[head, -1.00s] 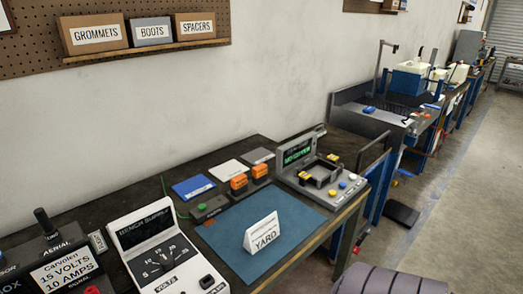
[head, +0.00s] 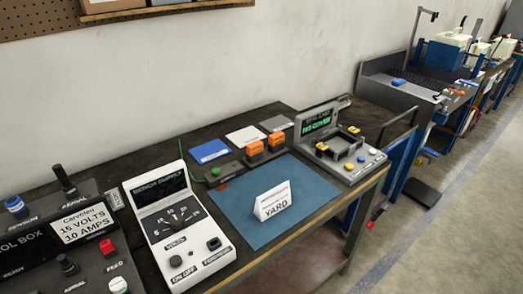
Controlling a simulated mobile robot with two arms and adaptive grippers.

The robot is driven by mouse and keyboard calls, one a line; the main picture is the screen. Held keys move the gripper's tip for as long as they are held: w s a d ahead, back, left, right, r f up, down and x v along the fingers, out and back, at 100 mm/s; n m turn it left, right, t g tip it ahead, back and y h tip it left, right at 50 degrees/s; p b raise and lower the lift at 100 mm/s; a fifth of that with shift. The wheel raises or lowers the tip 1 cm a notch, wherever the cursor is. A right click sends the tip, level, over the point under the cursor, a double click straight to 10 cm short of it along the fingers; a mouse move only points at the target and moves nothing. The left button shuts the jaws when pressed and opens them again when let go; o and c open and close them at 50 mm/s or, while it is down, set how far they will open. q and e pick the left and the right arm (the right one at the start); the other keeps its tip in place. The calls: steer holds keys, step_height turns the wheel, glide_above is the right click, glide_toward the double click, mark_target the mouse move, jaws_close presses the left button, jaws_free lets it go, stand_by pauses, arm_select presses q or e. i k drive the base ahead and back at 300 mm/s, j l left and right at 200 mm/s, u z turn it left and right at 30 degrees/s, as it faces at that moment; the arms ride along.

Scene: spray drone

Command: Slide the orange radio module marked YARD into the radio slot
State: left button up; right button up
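Two small orange modules (head: 265,148) stand side by side on a dark base at the back of the bench, behind the blue mat; any marking on them is too small to read. A white folded card reading YARD (head: 272,200) stands on the blue mat (head: 232,212). A grey device (head: 340,147) with a green-lit display and a framed recess sits at the bench's right end; I cannot tell whether this recess is the radio slot. Neither of my grippers is in view.
A white bench supply (head: 178,222) and a dark control box (head: 62,240) with levers fill the bench's left side. Blue, white and grey flat pads (head: 243,136) lie along the back. Another workstation (head: 410,85) stands beyond, with open floor at right.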

mark_target(257, 147)
steer(key=u, duration=1.65)
steer(key=z, duration=1.65)
steer(key=i+l, duration=0.2)
steer(key=l, duration=0.2)
steer(key=i+l, duration=0.2)
steer(key=l, duration=0.15)
steer(key=i+l, duration=0.2)
steer(key=l, duration=0.2)
steer(key=i+l, duration=0.15)
steer(key=l, duration=0.25)
